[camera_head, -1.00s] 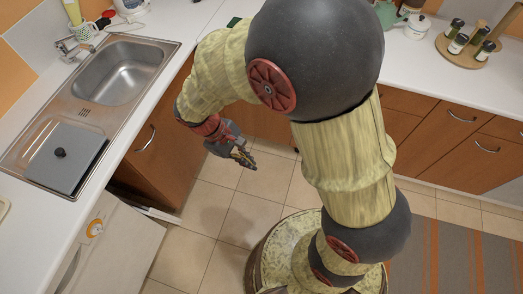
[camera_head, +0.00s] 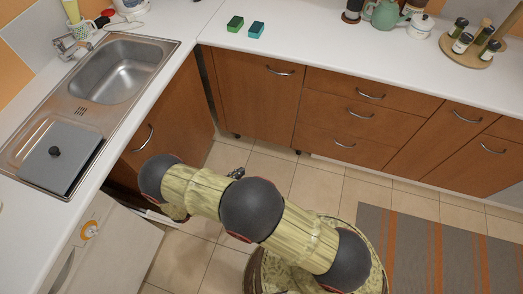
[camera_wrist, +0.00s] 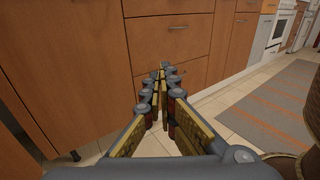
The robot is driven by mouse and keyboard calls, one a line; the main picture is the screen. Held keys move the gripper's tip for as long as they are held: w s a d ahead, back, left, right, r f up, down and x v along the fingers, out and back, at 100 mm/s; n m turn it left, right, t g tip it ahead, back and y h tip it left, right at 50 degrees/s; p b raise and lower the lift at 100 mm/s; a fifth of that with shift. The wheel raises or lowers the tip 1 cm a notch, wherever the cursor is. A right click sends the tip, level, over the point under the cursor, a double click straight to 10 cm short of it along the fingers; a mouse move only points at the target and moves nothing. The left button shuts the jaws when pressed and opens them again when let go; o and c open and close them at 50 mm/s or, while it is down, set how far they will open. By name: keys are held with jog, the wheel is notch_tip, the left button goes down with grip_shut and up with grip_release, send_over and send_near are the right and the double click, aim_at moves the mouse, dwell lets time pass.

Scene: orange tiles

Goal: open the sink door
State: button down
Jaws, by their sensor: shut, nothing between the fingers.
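The sink door (camera_head: 178,115) is a brown wooden cabinet door under the sink counter at the left in the head view. Its curved metal handle (camera_head: 143,138) sits near its upper left part. I cannot tell whether the door is fully closed; a darker brown area shows below its left side. My gripper (camera_head: 236,172) is low over the floor, to the right of the door and apart from it, partly hidden behind my arm. In the wrist view my gripper (camera_wrist: 160,72) is shut and empty, with its fingertips together in front of brown cabinet fronts. The sink handle is not visible there.
A steel sink (camera_head: 115,70) is set in the white counter. A white appliance door (camera_head: 110,245) stands at the lower left, close to my arm. Brown drawers (camera_head: 350,115) line the back. Tiled floor (camera_head: 270,175) and a striped rug (camera_head: 440,250) are clear.

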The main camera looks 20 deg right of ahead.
jog(key=w+b+x, duration=0.1)
jog(key=x, duration=0.6)
jog(key=w+r+b+x, duration=0.1)
jog(key=b+x, duration=0.1)
jog(key=x, duration=0.4)
jog(key=shift+r+t, duration=0.3)
jog(key=shift+t, duration=0.1)
jog(key=shift+w, duration=0.1)
dwell(0.9)
